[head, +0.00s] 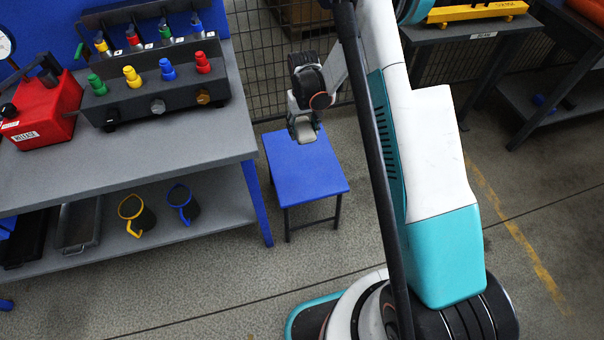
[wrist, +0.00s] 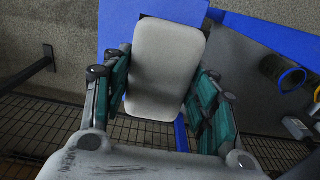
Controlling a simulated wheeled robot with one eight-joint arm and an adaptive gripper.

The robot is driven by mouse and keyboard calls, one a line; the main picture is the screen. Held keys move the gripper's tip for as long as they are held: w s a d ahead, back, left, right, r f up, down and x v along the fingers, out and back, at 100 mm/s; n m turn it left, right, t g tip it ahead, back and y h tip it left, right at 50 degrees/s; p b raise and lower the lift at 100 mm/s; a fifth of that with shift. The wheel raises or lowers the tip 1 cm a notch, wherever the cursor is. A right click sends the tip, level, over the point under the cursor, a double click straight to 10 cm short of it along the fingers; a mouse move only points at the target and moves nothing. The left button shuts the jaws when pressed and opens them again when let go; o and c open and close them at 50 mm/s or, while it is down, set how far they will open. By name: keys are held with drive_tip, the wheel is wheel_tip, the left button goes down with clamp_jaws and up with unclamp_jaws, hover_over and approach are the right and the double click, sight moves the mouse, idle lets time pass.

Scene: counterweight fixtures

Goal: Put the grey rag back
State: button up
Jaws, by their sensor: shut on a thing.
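My gripper (head: 302,118) points down over the back part of a small blue stool (head: 310,182) in the head view. It is shut on the grey rag (head: 305,134), which looks like a pale, flat pad with rounded corners. In the wrist view the rag (wrist: 168,65) sits between the two green-and-grey fingers and hides part of the blue top behind it. A dark patch shows on the blue just past the rag's edge. I cannot tell whether the rag touches the stool.
To the left stands a grey workbench (head: 130,178) with a red case (head: 42,112) and a dark block with coloured knobs (head: 155,88). Yellow (head: 136,213) and blue-rimmed (head: 182,203) cups are on its lower shelf. A wire fence (head: 268,50) runs behind the stool. The stool's front half is bare.

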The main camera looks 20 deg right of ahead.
drive_tip(key=b, duration=0.1)
hover_over(300, 172)
wheel_tip(300, 172, down, 10)
wheel_tip(300, 172, down, 15)
drive_tip(key=b, duration=0.5)
drive_tip(key=shift+w, duration=0.1)
drive_tip(key=shift+f+b, duration=0.9)
drive_tip(key=shift+f, duration=1.55)
drive_tip(key=shift+f, duration=0.35)
drive_tip(key=o, duration=1)
drive_tip(key=shift+o, duration=1)
drive_tip(key=shift+f, duration=0.15)
